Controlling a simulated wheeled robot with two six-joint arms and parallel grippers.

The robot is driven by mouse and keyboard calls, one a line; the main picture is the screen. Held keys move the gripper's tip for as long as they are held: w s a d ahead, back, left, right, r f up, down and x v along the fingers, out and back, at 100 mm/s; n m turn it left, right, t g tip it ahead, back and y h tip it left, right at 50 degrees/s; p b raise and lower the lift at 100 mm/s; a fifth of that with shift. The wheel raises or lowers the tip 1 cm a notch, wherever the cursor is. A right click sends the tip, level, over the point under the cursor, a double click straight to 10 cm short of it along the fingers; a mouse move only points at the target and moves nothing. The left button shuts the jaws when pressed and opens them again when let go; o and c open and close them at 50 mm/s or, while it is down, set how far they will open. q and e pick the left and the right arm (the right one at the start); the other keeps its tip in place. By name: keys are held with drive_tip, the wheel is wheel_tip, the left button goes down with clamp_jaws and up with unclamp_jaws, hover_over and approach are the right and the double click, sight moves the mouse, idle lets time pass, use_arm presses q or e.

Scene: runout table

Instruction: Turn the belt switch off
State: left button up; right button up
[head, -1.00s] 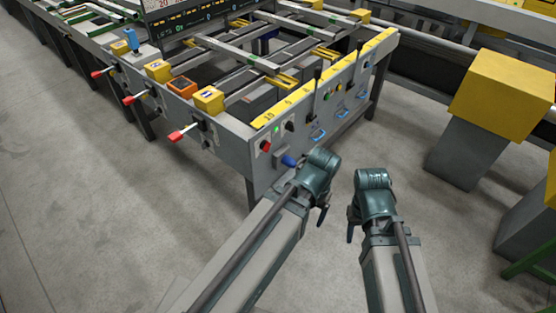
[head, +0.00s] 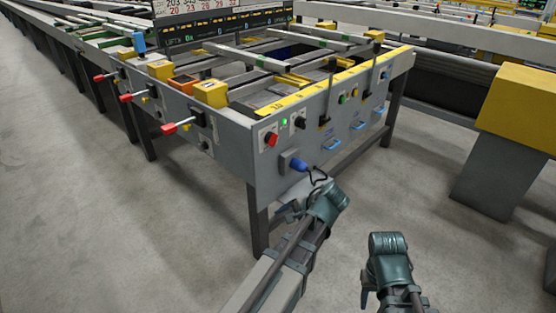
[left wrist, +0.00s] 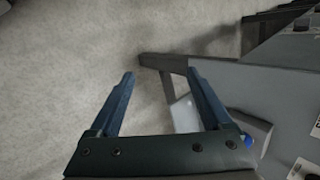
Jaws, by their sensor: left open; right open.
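The grey control panel (head: 330,125) forms the near end of the runout table. A black rotary knob (head: 300,122), a red knob (head: 271,139) and a lit green lamp (head: 284,122) sit at its left end. Their labels are too small to read, so I cannot tell which is the belt switch. My left gripper (head: 318,175) is below these controls, close to the blue plug (head: 298,164), and apart from the knobs. In the left wrist view its fingers (left wrist: 160,75) are open and empty, with floor between them. My right gripper (head: 366,289) is lower right, away from the panel, fingers mostly hidden.
Red-tipped levers (head: 178,126) stick out from the table's left side. More levers, buttons and blue handles (head: 331,143) are along the panel to the right. A yellow-topped grey unit (head: 515,110) stands at right. The floor (head: 130,230) in front is clear.

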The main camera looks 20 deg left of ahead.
use_arm(q)
drive_tip(key=w+d+r+m+t+y, duration=0.1)
drive_tip(key=w+r+m+t+y, duration=0.1)
drive_tip(key=w+r+y, duration=0.3)
drive_tip(key=w+d+r+m+t+y, duration=0.2)
drive_tip(key=w+r+m+y, duration=0.2)
drive_tip(key=r, duration=0.8)
drive_tip(key=shift+w+m+t+y, duration=0.3)
drive_tip(key=shift+w+m+y, duration=0.1)
drive_tip(key=shift+w+m, duration=0.45)
